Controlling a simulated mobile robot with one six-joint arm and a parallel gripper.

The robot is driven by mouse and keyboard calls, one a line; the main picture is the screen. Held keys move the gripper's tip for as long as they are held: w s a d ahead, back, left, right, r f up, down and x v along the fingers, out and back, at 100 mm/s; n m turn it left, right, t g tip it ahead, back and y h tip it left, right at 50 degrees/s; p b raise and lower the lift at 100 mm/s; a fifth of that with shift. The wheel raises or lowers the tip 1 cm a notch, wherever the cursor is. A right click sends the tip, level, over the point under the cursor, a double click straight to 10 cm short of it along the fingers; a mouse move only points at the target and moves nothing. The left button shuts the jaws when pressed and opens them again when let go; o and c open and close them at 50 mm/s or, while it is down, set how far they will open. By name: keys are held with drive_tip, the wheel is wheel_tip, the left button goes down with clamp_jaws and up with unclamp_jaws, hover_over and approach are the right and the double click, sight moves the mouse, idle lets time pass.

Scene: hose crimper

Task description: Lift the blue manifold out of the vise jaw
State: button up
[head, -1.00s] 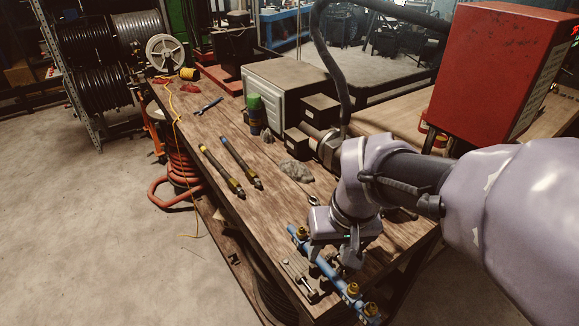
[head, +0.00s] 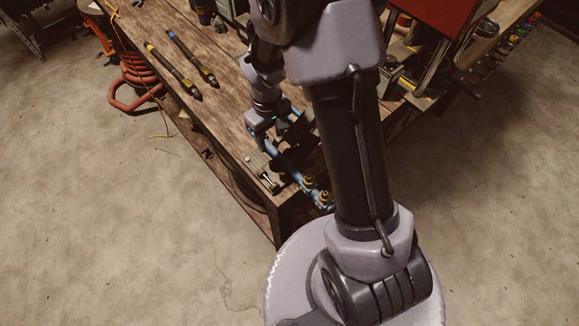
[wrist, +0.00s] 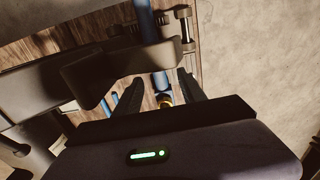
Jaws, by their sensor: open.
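The blue manifold (head: 285,161) is a straight blue pipe with brass-yellow fittings (head: 308,181) at the bench's near corner. My gripper (head: 279,136) is at its far part in the head view, where my arm hides much of the contact area. In the wrist view, my gripper (wrist: 158,83) is open, with a dark finger on each side of the manifold (wrist: 160,80) and a yellow fitting (wrist: 165,99) between them. The dark vise jaw (wrist: 115,72) lies across the manifold just beyond the fingers. I cannot tell whether the fingers touch the pipe.
The vise's screw and bar (wrist: 186,32) stand beside the manifold near the bench edge. Two dark hoses with brass ends (head: 180,70) lie on the wooden bench (head: 225,85). A red coiled hose (head: 140,75) hangs at the left. Open floor lies around the corner.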

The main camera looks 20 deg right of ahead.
sight(274, 149)
drive_tip(key=f, duration=0.3)
drive_tip(key=f+b, duration=0.1)
drive_tip(key=shift+s+d+f, duration=0.2)
drive_tip(key=shift+d+f, duration=0.05)
drive_tip(key=shift+f, duration=0.1)
drive_tip(key=shift+w+f, duration=0.1)
drive_tip(key=shift+f, duration=0.35)
clamp_jaws()
